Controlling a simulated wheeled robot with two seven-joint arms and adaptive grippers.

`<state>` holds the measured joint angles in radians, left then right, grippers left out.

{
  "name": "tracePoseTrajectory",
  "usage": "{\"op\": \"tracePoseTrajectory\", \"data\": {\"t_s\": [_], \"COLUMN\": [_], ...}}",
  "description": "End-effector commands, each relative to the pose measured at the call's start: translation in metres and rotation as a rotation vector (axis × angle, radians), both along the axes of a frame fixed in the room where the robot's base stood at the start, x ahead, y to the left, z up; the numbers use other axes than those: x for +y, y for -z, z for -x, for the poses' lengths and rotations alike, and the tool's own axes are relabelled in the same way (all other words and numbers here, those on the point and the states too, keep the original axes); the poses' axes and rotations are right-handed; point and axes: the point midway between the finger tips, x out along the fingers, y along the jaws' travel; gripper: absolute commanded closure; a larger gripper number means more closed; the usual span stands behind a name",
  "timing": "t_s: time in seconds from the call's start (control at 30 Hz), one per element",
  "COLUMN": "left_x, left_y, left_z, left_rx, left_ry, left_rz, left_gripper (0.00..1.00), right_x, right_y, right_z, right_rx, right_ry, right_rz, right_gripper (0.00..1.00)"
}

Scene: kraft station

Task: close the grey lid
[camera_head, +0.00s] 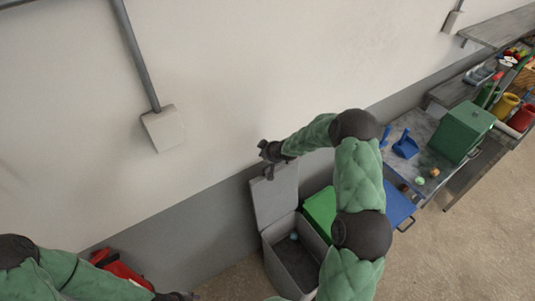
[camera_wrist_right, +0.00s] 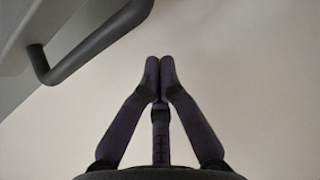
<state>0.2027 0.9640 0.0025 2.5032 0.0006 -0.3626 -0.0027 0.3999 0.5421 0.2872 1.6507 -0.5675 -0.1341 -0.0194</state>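The grey lid (camera_head: 274,196) stands raised, close to upright, at the back of an open grey bin (camera_head: 290,262) in the head view. My right gripper (camera_head: 266,158) is at the lid's top edge, near the wall. In the right wrist view the right gripper (camera_wrist_right: 160,68) has its fingertips together with nothing between them. A dark bar handle (camera_wrist_right: 95,45) on a grey surface, likely the lid, shows to the left of the fingers, apart from them. My left gripper (camera_head: 176,296) is at the bottom edge of the head view, partly cut off.
A green lid (camera_head: 321,212) is just right of the grey bin, partly behind my right arm, with a blue lid (camera_head: 398,207) beyond it. A red object (camera_head: 118,264) is at lower left. A metal table (camera_head: 416,130) carries a green box (camera_head: 462,130). The wall is close behind.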

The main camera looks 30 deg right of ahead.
Motion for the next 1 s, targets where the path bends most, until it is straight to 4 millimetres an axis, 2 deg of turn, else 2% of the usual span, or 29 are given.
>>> {"op": "tracePoseTrajectory", "data": {"t_s": [0.17, 0.3, 0.5, 1.0], "left_x": [0.000, 0.000, 0.000, 0.000], "left_y": [-0.004, -0.011, -0.018, -0.018], "left_z": [0.000, 0.000, 0.000, 0.000], "left_rx": [0.000, 0.000, 0.000, 0.000], "left_ry": [0.000, 0.000, 0.000, 0.000], "left_rz": [0.000, 0.000, 0.000, 0.000], "left_gripper": [0.60, 0.60, 0.60, 0.60], "right_x": [0.002, -0.001, -0.002, -0.002], "right_y": [0.015, 0.014, 0.015, 0.017], "right_z": [-0.013, 0.005, 0.023, 0.027], "right_rx": [0.001, 0.002, 0.001, -0.001], "right_ry": [0.000, 0.002, 0.001, 0.000], "right_rz": [-0.001, -0.002, -0.002, -0.001], "right_gripper": [1.00, 1.00, 1.00, 1.00]}}
